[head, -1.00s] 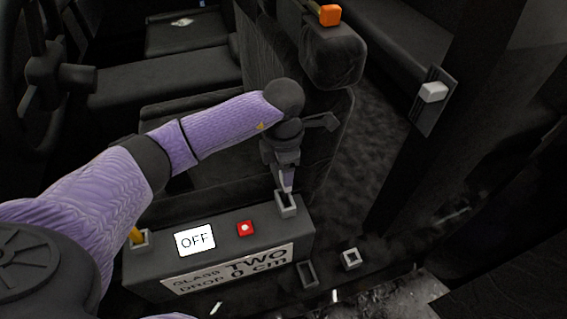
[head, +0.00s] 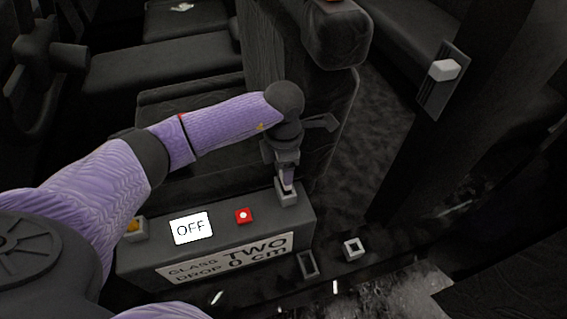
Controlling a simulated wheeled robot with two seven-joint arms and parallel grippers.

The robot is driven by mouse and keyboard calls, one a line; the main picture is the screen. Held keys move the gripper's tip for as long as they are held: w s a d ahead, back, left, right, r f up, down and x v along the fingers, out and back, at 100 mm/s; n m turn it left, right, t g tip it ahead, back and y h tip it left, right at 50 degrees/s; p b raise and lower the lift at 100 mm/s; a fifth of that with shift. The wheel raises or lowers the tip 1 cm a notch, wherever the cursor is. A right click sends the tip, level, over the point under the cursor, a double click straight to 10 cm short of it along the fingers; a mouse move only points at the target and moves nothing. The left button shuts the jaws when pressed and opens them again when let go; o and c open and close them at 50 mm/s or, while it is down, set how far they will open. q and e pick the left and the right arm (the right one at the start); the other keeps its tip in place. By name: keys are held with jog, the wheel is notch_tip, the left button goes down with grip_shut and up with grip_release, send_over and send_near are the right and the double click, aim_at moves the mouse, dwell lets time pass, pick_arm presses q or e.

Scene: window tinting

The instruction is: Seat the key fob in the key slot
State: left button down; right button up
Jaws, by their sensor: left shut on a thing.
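My left gripper (head: 287,172) reaches in from the left and points down over the right end of a dark control box. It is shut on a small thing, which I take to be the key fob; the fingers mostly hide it. A grey square socket (head: 287,196), which looks like the key slot, stands on the box right under the fingertips. The fingertips are at its mouth; I cannot tell how deep the fob sits. My right gripper is not in view.
The control box (head: 150,258) carries an "OFF" display (head: 191,228), a red button (head: 243,215) and a grey holder (head: 135,231) with something yellow at its left end. Another square socket (head: 353,249) lies to the right. A seat (head: 300,100) stands behind.

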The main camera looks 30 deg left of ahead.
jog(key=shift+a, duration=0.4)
pick_arm(q)
jog(key=shift+f, duration=0.1)
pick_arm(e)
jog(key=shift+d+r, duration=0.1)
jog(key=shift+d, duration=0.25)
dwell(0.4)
pick_arm(q)
jog(key=shift+f, duration=0.4)
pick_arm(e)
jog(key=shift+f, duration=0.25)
pick_arm(q)
jog(key=shift+f+b, duration=0.1)
jog(key=shift+b, duration=0.2)
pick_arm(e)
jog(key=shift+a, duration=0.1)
pick_arm(q)
jog(key=shift+f, duration=0.3)
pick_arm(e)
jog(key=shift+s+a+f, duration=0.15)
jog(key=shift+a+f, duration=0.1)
pick_arm(q)
jog(key=shift+f+b, duration=0.75)
jog(key=shift+f, duration=0.2)
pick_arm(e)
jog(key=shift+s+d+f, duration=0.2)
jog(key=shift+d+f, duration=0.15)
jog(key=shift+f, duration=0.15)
